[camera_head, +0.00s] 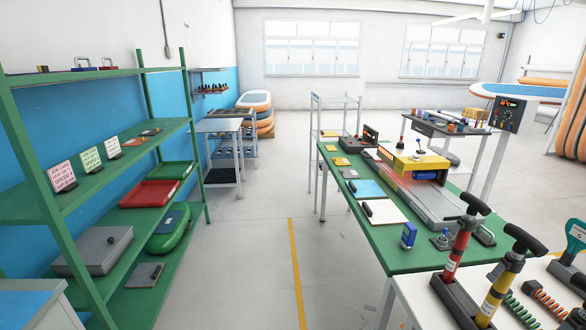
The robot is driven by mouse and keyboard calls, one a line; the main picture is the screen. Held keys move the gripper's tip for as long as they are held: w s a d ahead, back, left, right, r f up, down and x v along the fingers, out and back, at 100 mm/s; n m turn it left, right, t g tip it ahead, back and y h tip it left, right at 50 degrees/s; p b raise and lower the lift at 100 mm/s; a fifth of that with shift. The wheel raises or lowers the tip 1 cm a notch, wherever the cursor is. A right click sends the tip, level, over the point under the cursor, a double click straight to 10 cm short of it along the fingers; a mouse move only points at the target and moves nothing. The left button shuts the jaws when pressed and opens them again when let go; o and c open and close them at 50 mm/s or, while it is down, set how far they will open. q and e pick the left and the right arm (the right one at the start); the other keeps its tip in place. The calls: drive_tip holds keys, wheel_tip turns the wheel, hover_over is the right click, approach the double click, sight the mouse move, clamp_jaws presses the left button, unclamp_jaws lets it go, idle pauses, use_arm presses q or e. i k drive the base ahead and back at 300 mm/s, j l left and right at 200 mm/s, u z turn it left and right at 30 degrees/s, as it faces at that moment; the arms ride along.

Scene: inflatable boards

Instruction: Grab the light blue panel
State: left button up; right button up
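A light blue panel (371,189) lies flat on the left part of the green-topped table (403,257), near its left edge. A dark object (352,187) rests at its left edge. A white panel (388,212) lies just in front of it, with another dark object on its left side. Neither of my grippers shows in this view.
A yellow machine (414,163) on a grey bed stands right of the panels. Red and yellow hand pumps (461,238) stand on a white table at the lower right. A green shelf (118,213) fills the left. The floor (255,260) between is clear, with a yellow line.

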sight(360, 189)
drive_tip(key=i+j+z, duration=0.35)
drive_tip(key=i+z, duration=0.15)
drive_tip(key=i, duration=0.4)
drive_tip(key=i+j+z, duration=0.45)
drive_tip(key=i+j, duration=0.3)
drive_tip(key=i+j+z, duration=0.5)
drive_tip(key=i+j, duration=0.3)
drive_tip(key=j, duration=0.2)
